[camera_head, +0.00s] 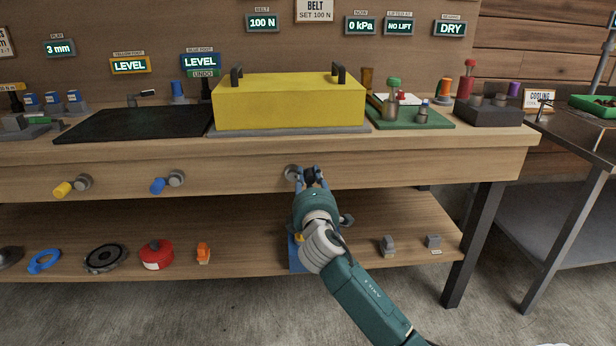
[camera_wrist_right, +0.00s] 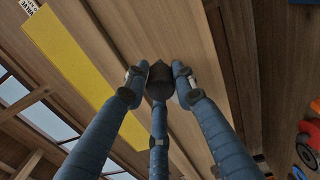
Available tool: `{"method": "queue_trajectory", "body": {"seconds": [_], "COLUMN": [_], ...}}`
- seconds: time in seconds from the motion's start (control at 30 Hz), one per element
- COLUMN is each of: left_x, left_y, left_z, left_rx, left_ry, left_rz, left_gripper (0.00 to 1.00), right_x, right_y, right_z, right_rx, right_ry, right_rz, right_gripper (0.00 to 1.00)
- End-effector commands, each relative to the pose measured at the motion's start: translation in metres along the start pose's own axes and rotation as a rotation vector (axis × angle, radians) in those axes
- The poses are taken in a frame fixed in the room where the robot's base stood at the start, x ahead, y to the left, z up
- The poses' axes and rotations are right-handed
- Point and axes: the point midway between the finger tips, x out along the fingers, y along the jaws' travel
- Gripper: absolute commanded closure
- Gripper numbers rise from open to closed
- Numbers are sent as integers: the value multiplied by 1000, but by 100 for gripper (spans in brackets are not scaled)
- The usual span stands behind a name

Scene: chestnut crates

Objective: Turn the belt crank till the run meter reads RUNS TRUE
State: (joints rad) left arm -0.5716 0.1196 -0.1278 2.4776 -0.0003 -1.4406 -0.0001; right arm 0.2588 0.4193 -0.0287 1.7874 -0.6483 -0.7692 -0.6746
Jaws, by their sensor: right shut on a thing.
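A dark-handled crank, which I take to be the belt crank, has its grey hub (camera_head: 292,172) on the bench's front edge. My right gripper (camera_head: 311,178) is shut on its dark handle, just right of the hub. In the right wrist view, the fingers (camera_wrist_right: 158,85) close around the handle (camera_wrist_right: 159,78); the fingers hide part of it. A small display (camera_head: 58,48) at the upper left, possibly the run meter, reads 3 mm; its label is too small to read. The belt display (camera_head: 262,23) reads 100 N. My left gripper is not in view.
A yellow-handled crank (camera_head: 63,189) and a blue-handled crank (camera_head: 158,186) are on the same front edge, to the left. A yellow cover (camera_head: 290,103) stands on the bench above my gripper. Several parts, including a red round part (camera_head: 157,255), lie on the lower shelf.

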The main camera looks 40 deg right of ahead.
Motion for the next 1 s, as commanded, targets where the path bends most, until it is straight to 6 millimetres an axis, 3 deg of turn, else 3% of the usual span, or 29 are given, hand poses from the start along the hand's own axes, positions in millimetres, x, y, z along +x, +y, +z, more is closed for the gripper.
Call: {"method": "queue_trajectory", "body": {"seconds": [0.03, 0.57, 0.6, 0.67, 1.0], "left_x": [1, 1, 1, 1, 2], "left_y": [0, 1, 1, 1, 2], "left_z": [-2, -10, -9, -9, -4], "left_rx": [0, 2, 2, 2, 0], "left_ry": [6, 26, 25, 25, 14], "left_rz": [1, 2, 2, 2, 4], "left_gripper": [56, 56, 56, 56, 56], "right_x": [-1, -1, -1, -1, -1], "right_y": [-12, -12, -12, -12, -7], "right_z": [1, 0, 0, 0, -1], "right_rx": [4, 24, 24, 25, 28], "right_ry": [-5, -4, -4, -3, 0], "right_rz": [-20, -20, -20, -20, -10], "right_gripper": [100, 100, 70, 58, 57]}}
